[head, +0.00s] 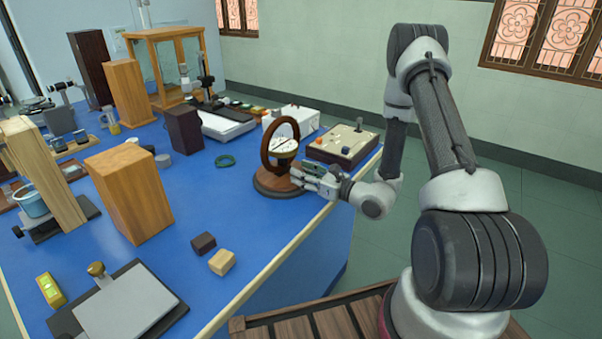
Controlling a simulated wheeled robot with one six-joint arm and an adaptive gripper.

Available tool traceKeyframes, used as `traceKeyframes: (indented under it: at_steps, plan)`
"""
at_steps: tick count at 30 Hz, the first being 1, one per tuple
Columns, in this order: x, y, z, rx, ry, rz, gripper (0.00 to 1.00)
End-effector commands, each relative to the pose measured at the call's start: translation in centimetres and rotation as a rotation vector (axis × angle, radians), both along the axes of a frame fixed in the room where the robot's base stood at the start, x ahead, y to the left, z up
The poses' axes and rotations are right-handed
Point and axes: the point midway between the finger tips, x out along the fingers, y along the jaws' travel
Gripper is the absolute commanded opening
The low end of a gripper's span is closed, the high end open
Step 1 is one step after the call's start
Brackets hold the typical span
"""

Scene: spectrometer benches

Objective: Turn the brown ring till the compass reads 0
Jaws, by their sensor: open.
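The brown ring (266,158) stands upright on a round dark-brown base (272,190) near the right edge of the blue table. A pale compass dial (286,146) sits inside the ring; its needle and reading are too small to make out. My gripper (297,175) is open at the right side of the ring, low down near the base. I cannot tell whether its fingers touch the ring or the base, and they hide part of the base's right side.
A box with knobs (342,144) stands just behind my gripper at the table's right edge. A white box (291,121) is behind the ring. Two small blocks (222,262) (203,243) lie in front. The blue table (235,215) is clear between.

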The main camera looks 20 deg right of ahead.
Motion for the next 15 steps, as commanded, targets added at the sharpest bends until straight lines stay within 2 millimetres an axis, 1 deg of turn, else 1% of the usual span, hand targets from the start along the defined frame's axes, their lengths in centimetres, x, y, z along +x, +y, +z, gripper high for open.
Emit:
traceKeyframes:
  at_steps: [9, 15]
  plan:
    - [-5.2, -4.4, -0.1, 0.001, 0.003, -0.006, 0.41]
    - [-7.7, -6.4, 0.0, 0.001, 0.002, -0.004, 0.41]
